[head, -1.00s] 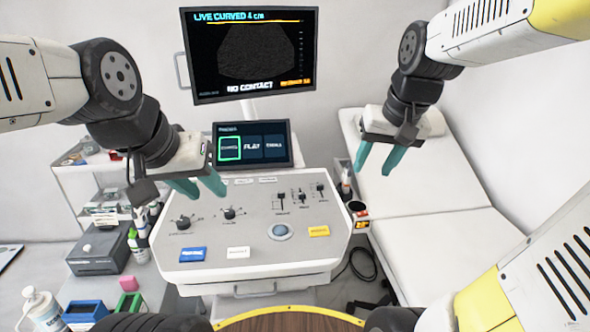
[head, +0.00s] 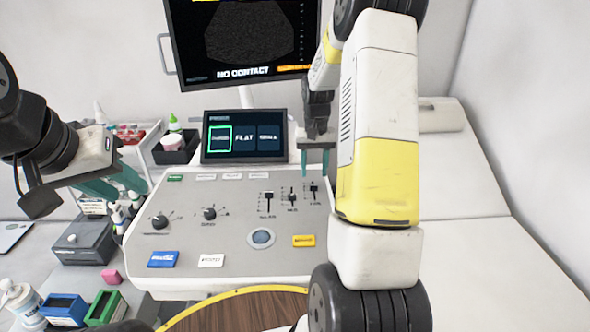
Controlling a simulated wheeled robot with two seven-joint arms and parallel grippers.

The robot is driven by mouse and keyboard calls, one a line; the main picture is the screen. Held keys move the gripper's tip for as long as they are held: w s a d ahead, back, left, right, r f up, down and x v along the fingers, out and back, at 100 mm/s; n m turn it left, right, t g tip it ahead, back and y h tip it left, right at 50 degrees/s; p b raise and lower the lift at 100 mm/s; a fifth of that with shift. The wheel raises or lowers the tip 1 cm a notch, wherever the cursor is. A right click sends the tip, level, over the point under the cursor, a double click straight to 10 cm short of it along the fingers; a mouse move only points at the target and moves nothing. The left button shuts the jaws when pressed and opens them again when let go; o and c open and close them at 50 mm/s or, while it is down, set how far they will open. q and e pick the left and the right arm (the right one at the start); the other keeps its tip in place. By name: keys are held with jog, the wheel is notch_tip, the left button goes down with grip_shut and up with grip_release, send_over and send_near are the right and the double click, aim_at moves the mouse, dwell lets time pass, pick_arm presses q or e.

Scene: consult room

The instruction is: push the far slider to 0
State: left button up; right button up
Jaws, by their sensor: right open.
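Three upright sliders stand in a row on the right of the grey console panel (head: 225,245): a left one (head: 268,197), a middle one (head: 291,197) and a right one (head: 313,188). Their small labels are too blurred to read surely. The right slider's knob sits near the upper end of its track. My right gripper (head: 315,172) is open, fingers down, just behind and above the right slider in the head view; I cannot tell whether it touches anything. My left gripper (head: 118,186) is open and empty at the console's left edge.
Two dials, a trackball (head: 261,238) and coloured buttons share the panel. A small screen (head: 244,137) stands behind it, below a large monitor (head: 243,40). A white couch (head: 465,235) lies right. Bottles and bins (head: 65,309) stand left. My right arm hides part of the right side.

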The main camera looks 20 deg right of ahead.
aim_at(314, 187)
notch_tip(314, 187, down, 5)
jog(key=shift+r, duration=0.1)
jog(key=shift+c, duration=0.3)
grip_shut()
dwell(1.3)
